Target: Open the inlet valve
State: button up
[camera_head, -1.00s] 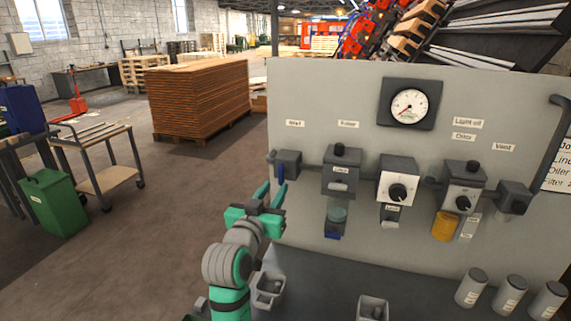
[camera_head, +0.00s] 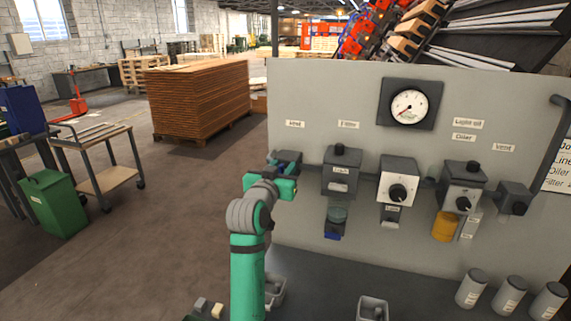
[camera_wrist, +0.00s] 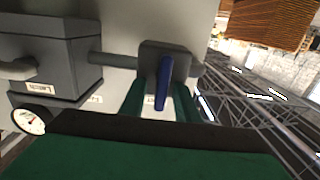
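The inlet valve is a dark grey block (camera_wrist: 182,58) at the left end of the panel's pipe line. Its blue lever (camera_wrist: 162,84) hangs downward in the wrist view. My gripper (camera_head: 285,163) is up at this valve in the head view and hides most of it. In the wrist view my gripper's two teal fingers (camera_wrist: 161,103) stand one on each side of the lever, open. I cannot tell whether either finger touches it.
Right of the valve, the grey filter unit (camera_head: 341,172) stands close by on the panel (camera_head: 310,95). A regulator (camera_head: 397,181) with a black knob, an oiler (camera_head: 462,185), and a pressure gauge (camera_head: 409,105) are farther right. Open floor lies left of the panel.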

jog(key=shift+w+d, duration=0.1)
jog(key=shift+w, duration=0.15)
grip_shut()
jog(key=shift+s+d+f+m, duration=0.1)
jog(key=shift+d+f+m, duration=0.25)
jog(key=shift+m, duration=2.65)
jog(key=shift+s+d+f+m, duration=0.15)
jog(key=shift+f+m, duration=0.25)
jog(key=shift+m, duration=2.6)
jog(key=shift+s+d+f+m, duration=0.1)
jog(key=shift+d+f+m, duration=0.25)
jog(key=shift+m, duration=2.65)
